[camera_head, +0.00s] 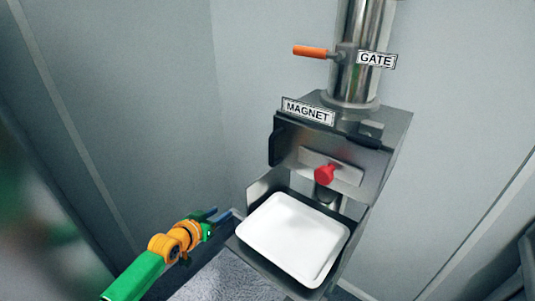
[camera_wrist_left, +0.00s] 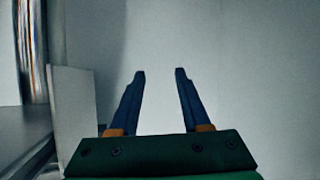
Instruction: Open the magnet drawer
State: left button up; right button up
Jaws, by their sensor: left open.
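The magnet drawer (camera_head: 322,167) is the front of a grey metal box under a "MAGNET" label (camera_head: 308,111). A red knob (camera_head: 324,175) sits on its pale front plate, and a black handle (camera_head: 277,147) is at the box's left edge. The drawer front looks flush with the box. My left gripper (camera_head: 212,216) is open and empty, low and left of the box, beside the shelf with the tray and apart from the knob. In the left wrist view its two blue fingers (camera_wrist_left: 160,72) stand apart with only wall between them. My right gripper is not seen.
A white tray (camera_head: 257,239) lies on a dark metal shelf (camera_head: 253,262) below the box. Above the box, a steel pipe (camera_head: 364,75) carries an orange gate handle (camera_head: 310,51) and a "GATE" label (camera_head: 376,60). Grey walls stand close behind; the space left of the box is free.

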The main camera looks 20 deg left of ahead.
aim_at(271, 139)
pick_arm(q)
jog(key=w+d+r+m+t+h+b, duration=0.1)
jog(key=d+r+m+t+h+b, duration=0.15)
jog(key=r, duration=0.65)
jog(key=w+d+r+m+t+h+b, duration=0.1)
jog(key=d+r+h, duration=0.15)
jog(key=r, duration=0.65)
jog(key=s+d+r+m+h, duration=0.3)
jog(key=s+d+r, duration=0.2)
jog(key=d+r, duration=0.25)
jog(key=shift+g, duration=0.45)
jog(key=x, duration=0.2)
jog(key=p+x, duration=0.1)
jog(key=r+p+x, duration=0.1)
jog(key=x, duration=0.1)
jog(key=shift+w, duration=0.4)
jog(key=shift+w+d+f, duration=0.15)
jog(key=shift+w+d, duration=0.05)
jog(key=shift+w, duration=0.05)
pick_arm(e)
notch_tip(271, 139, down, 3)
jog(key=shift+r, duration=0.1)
pick_arm(q)
jog(key=shift+c, duration=0.3)
jog(key=shift+a, duration=0.1)
grip_shut()
